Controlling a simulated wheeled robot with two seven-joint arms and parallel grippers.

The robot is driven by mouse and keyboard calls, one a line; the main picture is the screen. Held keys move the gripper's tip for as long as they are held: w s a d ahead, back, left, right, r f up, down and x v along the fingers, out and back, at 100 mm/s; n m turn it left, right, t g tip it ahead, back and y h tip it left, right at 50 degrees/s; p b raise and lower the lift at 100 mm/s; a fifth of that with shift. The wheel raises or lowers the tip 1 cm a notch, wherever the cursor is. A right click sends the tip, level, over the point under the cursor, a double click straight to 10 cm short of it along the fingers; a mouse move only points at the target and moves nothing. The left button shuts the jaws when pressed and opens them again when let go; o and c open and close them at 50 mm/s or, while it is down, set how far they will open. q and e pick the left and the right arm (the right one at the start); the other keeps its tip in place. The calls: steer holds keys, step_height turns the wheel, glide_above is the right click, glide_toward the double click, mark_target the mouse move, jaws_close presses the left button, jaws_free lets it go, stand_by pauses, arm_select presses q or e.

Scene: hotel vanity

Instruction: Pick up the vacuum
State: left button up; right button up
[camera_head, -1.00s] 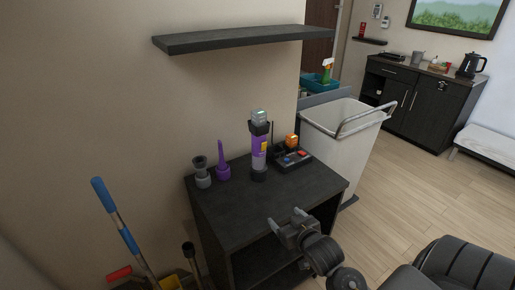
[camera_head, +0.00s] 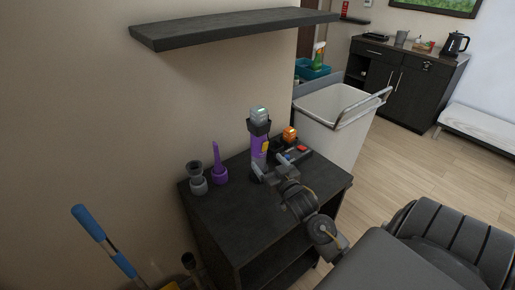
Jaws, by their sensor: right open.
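The vacuum (camera_head: 259,143), a purple and grey upright handheld cylinder with a light grey top, stands on the dark cabinet (camera_head: 232,205). My right gripper (camera_head: 268,168) is open at the vacuum's lower part, and its fingers hide some of the vacuum's base. I cannot tell whether the fingers touch it. My left gripper is not in view.
A grey nozzle (camera_head: 198,180) and a purple nozzle (camera_head: 219,168) stand left of the vacuum. A dark tray (camera_head: 305,155) with small orange and red items sits behind my gripper. A shelf (camera_head: 230,30) hangs above. A white cart (camera_head: 335,128) stands beyond the cabinet.

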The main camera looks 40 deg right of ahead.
mark_target(262, 155)
steer(key=x, duration=0.3)
steer(key=shift+w+f, duration=0.1)
steer(key=shift+f, duration=0.05)
steer(key=shift+p, duration=0.3)
steer(key=p+x, duration=0.2)
steer(key=x, duration=0.3)
steer(key=shift+d, duration=0.1)
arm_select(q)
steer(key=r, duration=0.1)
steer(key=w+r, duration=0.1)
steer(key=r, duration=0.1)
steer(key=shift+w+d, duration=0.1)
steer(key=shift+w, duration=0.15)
arm_select(e)
steer(key=shift+c, duration=0.5)
steer(key=c, duration=1.2)
steer(key=shift+r, duration=0.25)
steer(key=shift+c, duration=0.4)
